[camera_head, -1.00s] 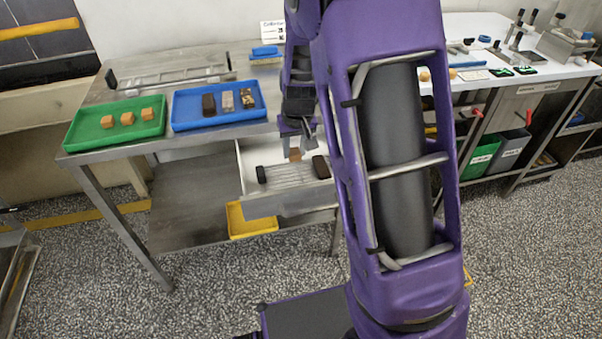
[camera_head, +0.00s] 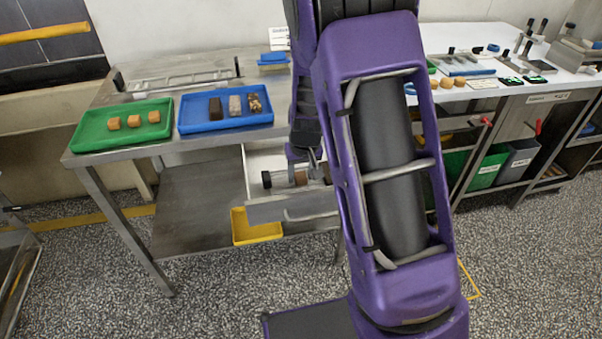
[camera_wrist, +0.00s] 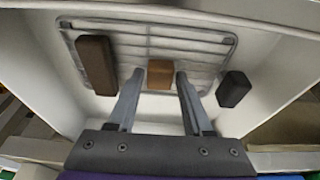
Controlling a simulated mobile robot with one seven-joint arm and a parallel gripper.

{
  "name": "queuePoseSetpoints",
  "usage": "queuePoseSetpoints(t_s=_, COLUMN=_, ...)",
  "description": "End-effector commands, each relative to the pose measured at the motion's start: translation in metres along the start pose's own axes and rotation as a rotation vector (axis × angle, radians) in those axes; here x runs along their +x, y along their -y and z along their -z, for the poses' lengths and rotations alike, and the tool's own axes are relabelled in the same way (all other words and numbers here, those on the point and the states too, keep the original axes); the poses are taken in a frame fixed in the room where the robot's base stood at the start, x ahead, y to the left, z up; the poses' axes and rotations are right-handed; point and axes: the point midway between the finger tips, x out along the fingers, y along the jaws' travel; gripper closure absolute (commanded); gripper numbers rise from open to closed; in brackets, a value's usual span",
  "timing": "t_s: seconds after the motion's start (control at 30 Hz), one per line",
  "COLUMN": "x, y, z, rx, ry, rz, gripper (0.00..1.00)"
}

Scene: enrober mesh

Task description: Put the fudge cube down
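The fudge cube (camera_wrist: 160,74), a small tan-brown block, sits over the wire mesh (camera_wrist: 125,42) in the pulled-out drawer (camera_wrist: 262,62). It also shows low in the drawer in the head view (camera_head: 301,178). My gripper (camera_wrist: 160,76) points into the drawer with one finger on each side of the cube. In the wrist view a narrow gap shows between each finger and the cube, so the fingers look open. A dark brown block (camera_wrist: 96,65) lies on the mesh to the left, and a black handle (camera_wrist: 233,89) lies to the right. My arm hides part of the drawer in the head view.
A green tray (camera_head: 90,143) with tan cubes and a blue tray (camera_head: 190,124) with several confections stand on the steel table (camera_head: 185,147). A yellow tray (camera_head: 257,233) lies on the shelf below. The drawer walls stand close around my gripper.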

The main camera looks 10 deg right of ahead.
Motion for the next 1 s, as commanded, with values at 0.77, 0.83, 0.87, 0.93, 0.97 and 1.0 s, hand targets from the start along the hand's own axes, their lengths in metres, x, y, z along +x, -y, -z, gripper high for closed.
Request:
queuePoseSetpoints(t_s=0.77, x=-0.07, y=0.001, z=0.003, rx=-0.001, ry=-0.005, rz=0.001, gripper=0.34)
queuePoseSetpoints(t_s=0.83, x=-0.084, y=0.001, z=0.003, rx=-0.002, ry=-0.004, rz=0.001, gripper=0.34)
queuePoseSetpoints(t_s=0.87, x=-0.09, y=0.001, z=0.003, rx=-0.002, ry=-0.005, rz=0.001, gripper=0.34)
queuePoseSetpoints(t_s=0.93, x=-0.101, y=0.0, z=0.002, rx=0.0, ry=-0.003, rz=0.001, gripper=0.34)
queuePoseSetpoints(t_s=0.97, x=-0.106, y=0.0, z=0.002, rx=-0.001, ry=-0.004, rz=0.001, gripper=0.34)
queuePoseSetpoints(t_s=1.0, x=-0.111, y=0.0, z=0.002, rx=-0.001, ry=-0.002, rz=0.001, gripper=0.34)
